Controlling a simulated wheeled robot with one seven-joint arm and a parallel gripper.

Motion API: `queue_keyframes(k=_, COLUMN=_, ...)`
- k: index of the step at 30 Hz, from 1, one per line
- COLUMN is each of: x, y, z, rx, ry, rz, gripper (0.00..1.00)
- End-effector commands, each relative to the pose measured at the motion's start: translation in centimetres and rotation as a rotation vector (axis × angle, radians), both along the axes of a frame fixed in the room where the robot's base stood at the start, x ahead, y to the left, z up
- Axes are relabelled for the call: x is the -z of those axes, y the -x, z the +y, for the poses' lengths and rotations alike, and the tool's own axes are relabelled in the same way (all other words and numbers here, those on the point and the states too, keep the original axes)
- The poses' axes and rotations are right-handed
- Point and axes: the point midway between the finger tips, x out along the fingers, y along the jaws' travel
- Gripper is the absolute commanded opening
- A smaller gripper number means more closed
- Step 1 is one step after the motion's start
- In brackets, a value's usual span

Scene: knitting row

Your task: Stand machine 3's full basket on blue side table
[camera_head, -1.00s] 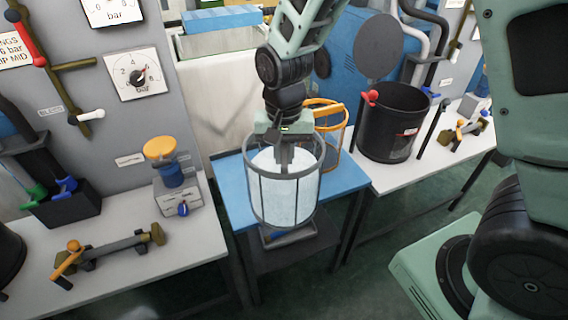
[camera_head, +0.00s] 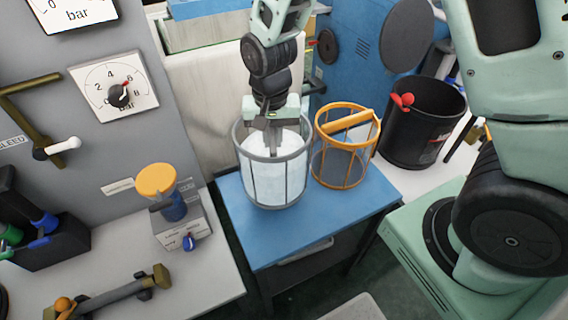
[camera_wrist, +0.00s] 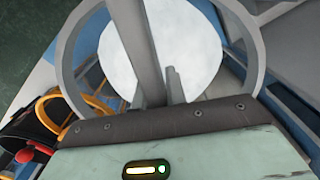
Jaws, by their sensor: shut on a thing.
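A grey-framed basket (camera_head: 273,180) with white contents is upright at the back left of the blue side table (camera_head: 300,235). I cannot tell whether its base touches the table top. My gripper (camera_head: 273,140) comes down from above and is shut on this basket's handle bar. The wrist view shows the basket's round rim (camera_wrist: 70,50) and the white fill under the fingers. An orange-framed basket (camera_head: 345,150), seemingly empty, stands on the same table just to the right, apart from the grey one.
A black bin (camera_head: 420,125) with a red knob stands on a white table at the right. A grey bench at the left holds a yellow-topped device (camera_head: 170,195). The blue table's front part is clear. A pale wall panel rises behind.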

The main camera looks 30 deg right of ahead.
Motion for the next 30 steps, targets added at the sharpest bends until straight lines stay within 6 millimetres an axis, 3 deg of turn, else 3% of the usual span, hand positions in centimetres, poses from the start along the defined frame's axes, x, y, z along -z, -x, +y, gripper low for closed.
queue_keyframes(k=15, x=6.3, y=0.0, z=0.0, rx=0.001, ry=0.0, rz=0.0, gripper=0.0)
queue_keyframes(k=28, x=7.0, y=-0.1, z=0.0, rx=0.0, ry=-0.001, rz=-0.003, gripper=0.0)
queue_keyframes(k=29, x=7.0, y=-0.1, z=0.0, rx=0.0, ry=-0.001, rz=-0.003, gripper=0.19)
queue_keyframes(k=30, x=6.9, y=0.0, z=0.0, rx=0.0, ry=-0.001, rz=-0.003, gripper=0.3)
